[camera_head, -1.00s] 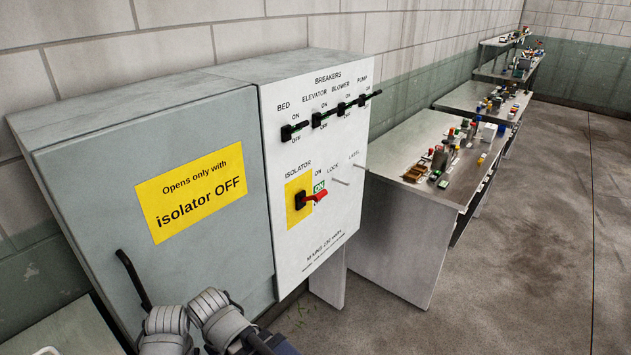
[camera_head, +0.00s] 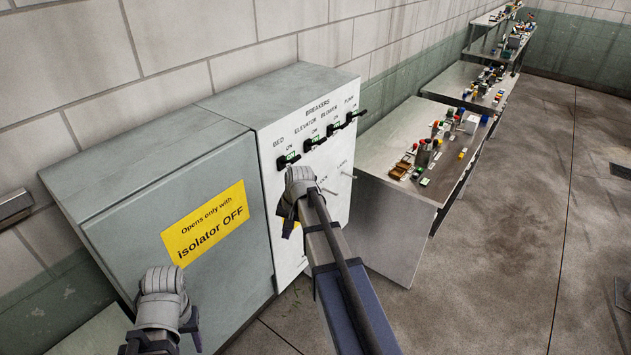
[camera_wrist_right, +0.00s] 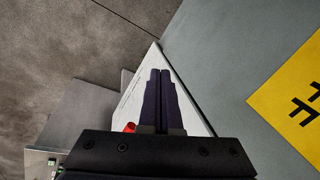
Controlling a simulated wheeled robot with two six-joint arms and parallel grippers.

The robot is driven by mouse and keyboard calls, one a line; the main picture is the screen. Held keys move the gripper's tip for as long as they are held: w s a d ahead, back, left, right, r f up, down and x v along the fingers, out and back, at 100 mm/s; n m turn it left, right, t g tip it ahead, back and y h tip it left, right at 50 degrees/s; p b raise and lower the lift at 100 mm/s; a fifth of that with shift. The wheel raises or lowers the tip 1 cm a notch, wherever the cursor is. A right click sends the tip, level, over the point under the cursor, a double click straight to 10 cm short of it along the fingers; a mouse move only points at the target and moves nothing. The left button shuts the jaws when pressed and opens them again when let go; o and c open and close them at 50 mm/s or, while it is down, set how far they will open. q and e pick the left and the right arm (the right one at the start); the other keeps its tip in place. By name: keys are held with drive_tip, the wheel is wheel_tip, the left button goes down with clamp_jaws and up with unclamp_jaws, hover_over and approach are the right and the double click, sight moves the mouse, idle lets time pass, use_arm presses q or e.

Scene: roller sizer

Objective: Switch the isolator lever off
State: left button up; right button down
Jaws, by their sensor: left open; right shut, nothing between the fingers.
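The isolator switch sits on the white breaker panel (camera_head: 340,200). Its yellow backing plate (camera_head: 283,209) shows only in part in the head view, because my right wrist covers the lever. In the right wrist view, the end of the red isolator lever (camera_wrist_right: 130,127) shows just left of my right gripper's fingers. My right gripper (camera_wrist_right: 161,73) is shut and empty, its dark fingers in front of the white panel. I cannot tell whether it touches the lever. My left gripper (camera_head: 165,325) is low in front of the grey cabinet door, away from the panel; its fingers are mostly hidden.
The grey cabinet (camera_head: 130,200) has a yellow sign (camera_head: 206,222) reading "Opens only with isolator OFF". Several black breaker handles (camera_head: 288,159) line the panel above the isolator. A metal table (camera_head: 395,205) with small items stands to the right. The floor at right is open.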

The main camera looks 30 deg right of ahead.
use_arm(q)
wheel_tip(320, 180, up, 10)
drive_tip(key=p, duration=0.7)
use_arm(e)
drive_tip(key=w+d+r+m+t, duration=0.1)
drive_tip(key=d+r+m, duration=0.1)
drive_tip(key=d+r, duration=0.3)
drive_tip(key=w+d+r+m, duration=0.2)
drive_tip(key=d+r, duration=0.4)
drive_tip(key=d, duration=0.5)
drive_tip(key=shift+w+d+m+t, duration=0.15)
drive_tip(key=shift+d+m+t, duration=0.2)
drive_tip(key=shift+m, duration=0.35)
use_arm(q)
drive_tip(key=shift+f, duration=0.1)
use_arm(e)
drive_tip(key=shift+a+f, duration=0.1)
drive_tip(key=shift+a, duration=0.05)
use_arm(q)
wheel_tip(320, 180, down, 13)
drive_tip(key=b, duration=1.2)
drive_tip(key=shift+b, duration=0.4)
use_arm(e)
drive_tip(key=x, duration=1.4)
drive_tip(key=shift+w, duration=0.1)
